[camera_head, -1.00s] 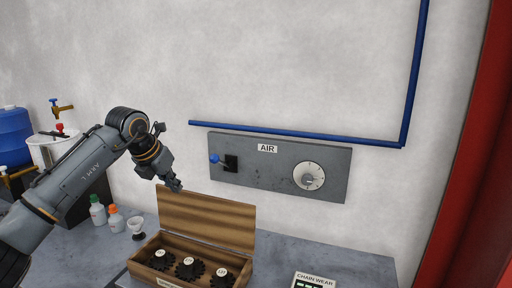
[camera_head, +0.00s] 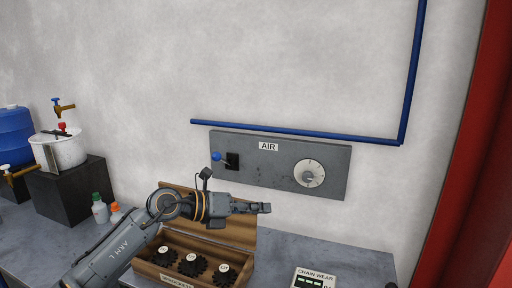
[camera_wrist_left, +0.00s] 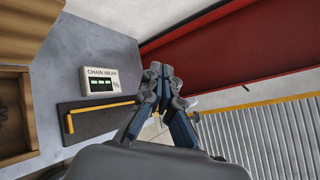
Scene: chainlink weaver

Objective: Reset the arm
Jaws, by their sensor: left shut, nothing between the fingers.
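My left arm comes in from the lower left in the head view. Its gripper (camera_head: 266,208) is shut and empty, pointing right, in front of the open lid of the wooden box (camera_head: 148,270). In the left wrist view the two fingertips of this gripper (camera_wrist_left: 162,72) are together with nothing between them. My right gripper is in neither view.
The box holds several black gears (camera_head: 192,265). The AIR panel (camera_head: 270,178) with a blue-knobbed lever (camera_head: 217,156) is on the wall behind. A CHAIN WEAR gauge (camera_head: 313,278) sits on the bench. Bottles (camera_head: 99,209) and a white pot (camera_head: 62,152) stand at left.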

